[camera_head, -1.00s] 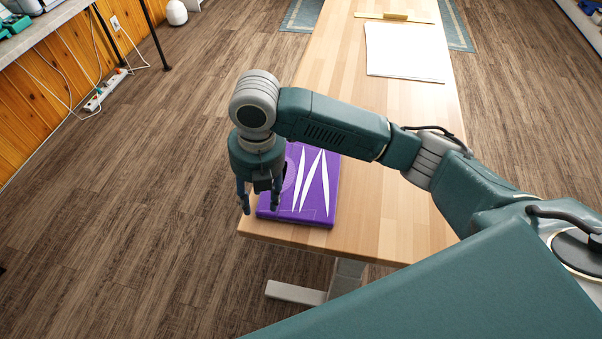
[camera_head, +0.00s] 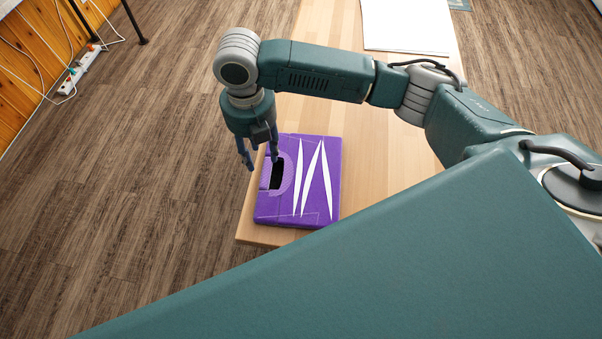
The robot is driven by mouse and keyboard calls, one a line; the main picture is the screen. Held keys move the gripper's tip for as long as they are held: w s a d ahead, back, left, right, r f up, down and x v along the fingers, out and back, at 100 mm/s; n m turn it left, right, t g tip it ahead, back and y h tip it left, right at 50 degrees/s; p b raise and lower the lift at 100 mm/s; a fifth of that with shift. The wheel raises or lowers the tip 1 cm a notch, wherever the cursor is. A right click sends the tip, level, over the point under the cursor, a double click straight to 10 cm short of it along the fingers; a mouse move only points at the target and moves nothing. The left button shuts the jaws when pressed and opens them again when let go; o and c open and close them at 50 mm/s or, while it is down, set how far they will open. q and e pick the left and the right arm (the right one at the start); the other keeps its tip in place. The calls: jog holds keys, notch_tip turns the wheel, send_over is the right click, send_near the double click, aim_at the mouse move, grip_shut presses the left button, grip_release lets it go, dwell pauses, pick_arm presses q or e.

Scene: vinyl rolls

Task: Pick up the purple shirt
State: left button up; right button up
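The purple shirt (camera_head: 318,190) lies folded flat near the left corner of the wooden table's near end. It has white pointed stripes and a dark neck opening on its left side. My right gripper (camera_head: 260,162) hangs pointing down at the shirt's upper left edge. Its fingers are apart with nothing between them. One finger is out past the shirt's left side and the other is near its edge; I cannot tell whether it touches. My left gripper is not in view.
The wooden table (camera_head: 375,165) runs away from me, with bare surface right of the shirt. A white sheet (camera_head: 405,25) lies farther back. A power strip (camera_head: 80,70) and cables are on the left. My teal body part covers the lower foreground.

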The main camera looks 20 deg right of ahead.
aim_at(263, 171)
jog(key=shift+f, duration=0.65)
jog(key=f, duration=0.1)
jog(key=s+f+p, duration=0.1)
jog(key=f, duration=0.1)
jog(key=shift+a+f, duration=0.15)
jog(key=shift+f, duration=0.65)
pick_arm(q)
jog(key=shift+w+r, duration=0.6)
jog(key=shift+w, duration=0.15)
pick_arm(e)
grip_shut()
